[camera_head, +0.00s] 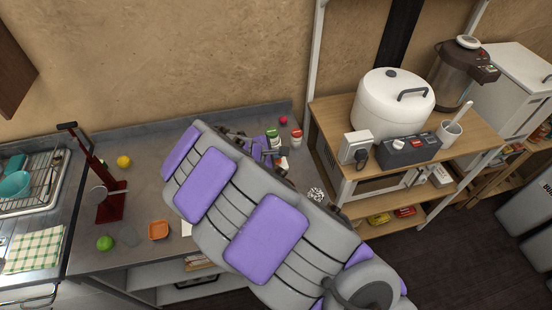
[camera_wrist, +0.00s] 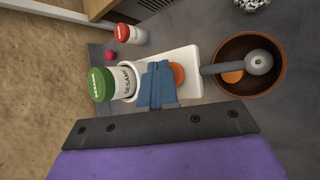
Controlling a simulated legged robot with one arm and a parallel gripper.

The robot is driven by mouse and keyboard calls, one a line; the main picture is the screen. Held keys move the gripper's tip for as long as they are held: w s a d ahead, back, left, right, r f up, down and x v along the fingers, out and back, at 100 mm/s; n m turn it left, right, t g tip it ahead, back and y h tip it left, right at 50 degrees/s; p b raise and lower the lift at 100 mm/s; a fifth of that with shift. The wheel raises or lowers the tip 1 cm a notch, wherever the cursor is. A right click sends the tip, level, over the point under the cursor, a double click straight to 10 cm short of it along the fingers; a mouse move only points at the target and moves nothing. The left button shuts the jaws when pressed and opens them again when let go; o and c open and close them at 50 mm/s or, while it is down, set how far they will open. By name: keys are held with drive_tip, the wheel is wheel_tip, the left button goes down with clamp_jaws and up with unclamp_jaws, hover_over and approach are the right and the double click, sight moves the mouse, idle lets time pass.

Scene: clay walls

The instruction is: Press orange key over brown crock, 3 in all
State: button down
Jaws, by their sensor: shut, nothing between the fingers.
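In the wrist view, my gripper (camera_wrist: 160,68) is shut and empty, its blue fingers together over a white slab-like piece (camera_wrist: 192,62). An orange round key (camera_wrist: 178,75) lies on that piece, right beside the fingers and partly covered by them; I cannot tell whether they touch it. A brown crock (camera_wrist: 223,51) stands to the right, with a grey rod and rounded end (camera_wrist: 259,62) reaching over its opening. A small orange patch (camera_wrist: 232,76) shows inside the crock. In the head view my arm hides the key and crock.
A green-lidded sesame jar (camera_wrist: 101,84) stands close left of the fingers. A red-lidded jar (camera_wrist: 122,33) and a small red ball (camera_wrist: 111,55) lie beyond it. In the head view, a red press (camera_head: 110,205) and an orange dish (camera_head: 158,230) stand on the counter's left.

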drive_tip(key=shift+f, duration=0.3)
drive_tip(key=shift+r, duration=0.1)
idle(0.4)
drive_tip(key=shift+r+p, duration=0.8)
drive_tip(key=shift+r, duration=0.1)
wheel_tip(320, 180, up, 5)
drive_tip(key=p, duration=0.4)
idle(2.4)
